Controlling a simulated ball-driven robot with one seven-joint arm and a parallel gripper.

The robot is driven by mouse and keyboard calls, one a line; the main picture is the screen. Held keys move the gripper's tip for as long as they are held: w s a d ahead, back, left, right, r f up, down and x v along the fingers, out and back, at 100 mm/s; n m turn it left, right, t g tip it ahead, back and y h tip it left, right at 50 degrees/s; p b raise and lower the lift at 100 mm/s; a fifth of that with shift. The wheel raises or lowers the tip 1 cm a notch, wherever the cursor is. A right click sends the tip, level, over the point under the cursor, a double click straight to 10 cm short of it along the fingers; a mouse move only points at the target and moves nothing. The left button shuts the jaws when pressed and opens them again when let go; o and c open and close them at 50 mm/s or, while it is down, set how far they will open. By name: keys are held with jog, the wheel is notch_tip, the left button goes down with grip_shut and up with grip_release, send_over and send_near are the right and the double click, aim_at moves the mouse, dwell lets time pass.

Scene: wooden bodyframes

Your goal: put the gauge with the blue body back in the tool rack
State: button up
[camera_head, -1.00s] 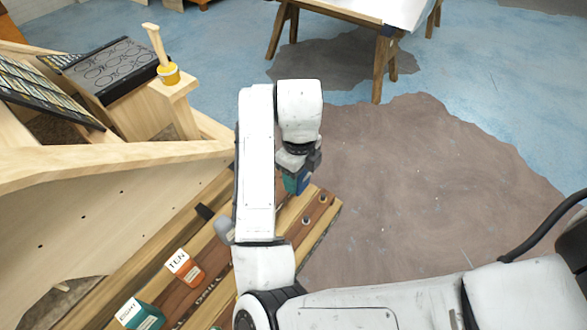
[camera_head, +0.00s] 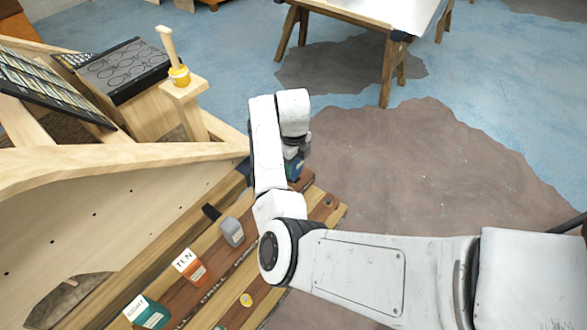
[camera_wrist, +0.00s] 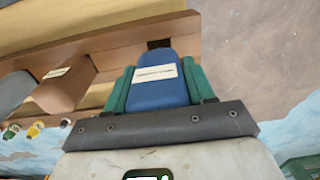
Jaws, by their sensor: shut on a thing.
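The gauge with the blue body (camera_wrist: 160,92) is between the green fingers of my gripper (camera_wrist: 158,84) in the wrist view. It has a pale label, too small to read. In the head view, part of the blue gauge (camera_head: 293,170) shows below my wrist, at the far end of the wooden tool rack (camera_head: 322,212); my arm hides much of it. In the wrist view, a dark slot (camera_wrist: 159,43) in the rack's wood lies just beyond the gauge's far end. I cannot tell whether the gauge touches the rack.
A wooden frame (camera_head: 130,185) rises on the left. A sawhorse table (camera_head: 390,62) stands behind; the floor to the right is clear.

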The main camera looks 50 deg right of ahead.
aim_at(294, 170)
jog(key=shift+f, duration=1.55)
jog(key=shift+f, duration=0.1)
jog(key=shift+f, duration=0.25)
jog(key=o, duration=1.3)
jog(key=shift+r, duration=0.1)
